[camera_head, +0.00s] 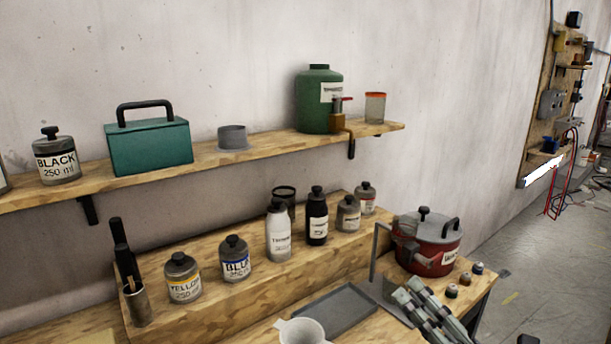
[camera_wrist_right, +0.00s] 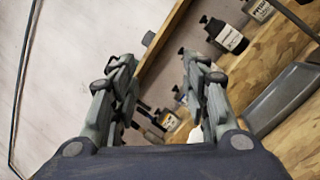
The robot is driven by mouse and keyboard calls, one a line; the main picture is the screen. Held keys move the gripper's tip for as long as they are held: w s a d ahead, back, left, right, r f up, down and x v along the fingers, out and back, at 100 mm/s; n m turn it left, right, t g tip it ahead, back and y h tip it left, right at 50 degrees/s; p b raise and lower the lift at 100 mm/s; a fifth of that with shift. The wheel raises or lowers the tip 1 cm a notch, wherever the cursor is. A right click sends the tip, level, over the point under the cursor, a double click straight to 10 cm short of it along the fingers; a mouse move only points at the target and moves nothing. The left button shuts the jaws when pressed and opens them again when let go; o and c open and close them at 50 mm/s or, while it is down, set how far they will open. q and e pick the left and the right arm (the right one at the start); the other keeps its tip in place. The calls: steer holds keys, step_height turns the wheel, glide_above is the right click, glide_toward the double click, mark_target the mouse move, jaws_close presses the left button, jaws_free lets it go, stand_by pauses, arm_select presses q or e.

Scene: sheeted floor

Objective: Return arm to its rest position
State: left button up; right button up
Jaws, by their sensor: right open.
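My right gripper (camera_head: 410,291) shows at the lower right of the head view, in front of the red pot (camera_head: 428,245) and above the workbench. Its grey fingers also show in the right wrist view (camera_wrist_right: 157,66), spread apart with nothing between them. Beyond them are the wall and part of the bench with bottles. My left gripper is not in view.
A dark grey tray (camera_head: 338,312) and a white cup (camera_head: 301,331) are left of the gripper. Labelled bottles (camera_head: 279,235) stand on a raised wooden step. A wall shelf (camera_head: 260,150) holds a teal toolbox (camera_head: 150,147) and a green container (camera_head: 314,110). Open floor (camera_head: 530,235) lies right.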

steer(key=s+d+f+m+g+h, duration=0.1)
steer(key=d+f+m+g+h, duration=0.1)
steer(key=d+f+m+h, duration=0.7)
steer(key=s+d+f+m+g+h, duration=0.15)
steer(key=f+m+h, duration=0.45)
steer(key=m, duration=0.7)
steer(key=s+a+f+m+g+y, duration=0.2)
steer(key=s+a+f+m+g, duration=0.3)
steer(key=s+f, duration=0.45)
steer(key=s+a+f+m+g+y, duration=0.2)
steer(key=s+a+f+m+g, duration=0.1)
steer(key=s+f+g, duration=0.55)
steer(key=s+f, duration=0.3)
steer(key=f, duration=2.5)
steer(key=s+d+f+n, duration=0.1)
steer(key=s+d+f, duration=0.2)
steer(key=s+f, duration=1.2)
steer(key=shift+s+d, duration=0.2)
steer(key=shift+s, duration=0.55)
